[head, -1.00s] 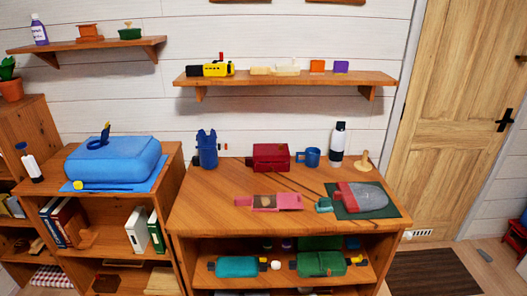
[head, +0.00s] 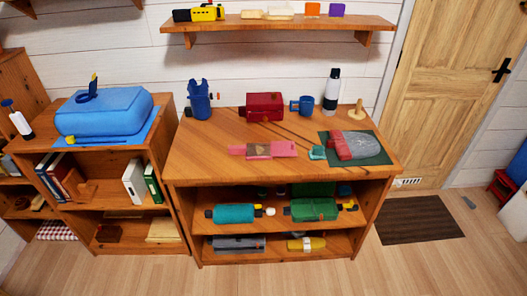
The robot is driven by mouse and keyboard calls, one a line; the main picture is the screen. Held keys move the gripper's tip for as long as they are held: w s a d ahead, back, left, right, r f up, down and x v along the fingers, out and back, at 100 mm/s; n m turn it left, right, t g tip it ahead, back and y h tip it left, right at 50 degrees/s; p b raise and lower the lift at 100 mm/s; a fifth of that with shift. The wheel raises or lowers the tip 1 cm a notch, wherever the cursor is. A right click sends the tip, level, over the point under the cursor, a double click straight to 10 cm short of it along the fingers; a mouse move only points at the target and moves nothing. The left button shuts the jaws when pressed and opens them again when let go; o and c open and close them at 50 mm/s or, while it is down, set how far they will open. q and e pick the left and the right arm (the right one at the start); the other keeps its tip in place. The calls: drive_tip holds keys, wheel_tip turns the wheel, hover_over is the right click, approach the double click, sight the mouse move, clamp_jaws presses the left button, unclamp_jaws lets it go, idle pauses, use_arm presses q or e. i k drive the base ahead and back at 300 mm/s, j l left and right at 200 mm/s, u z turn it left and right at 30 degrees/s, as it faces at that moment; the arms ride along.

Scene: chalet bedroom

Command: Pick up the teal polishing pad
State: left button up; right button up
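A small teal block (head: 317,153), which looks like the teal polishing pad, lies on the wooden cabinet top (head: 210,150). It sits at the left edge of a dark green mat (head: 372,136), close to a red and grey object (head: 358,146) on that mat. A larger teal roll-shaped item (head: 233,213) with dark ends lies on the shelf below. Neither of my grippers shows in the head view.
A pink board (head: 265,151) lies left of the teal block. A red box (head: 265,106), blue mug (head: 301,105), white bottle (head: 332,90) and wooden peg stand (head: 356,110) stand behind. The cabinet top's front strip is clear. Open floor (head: 320,272) lies before the cabinet.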

sight(317, 153)
drive_tip(key=i, duration=1.4)
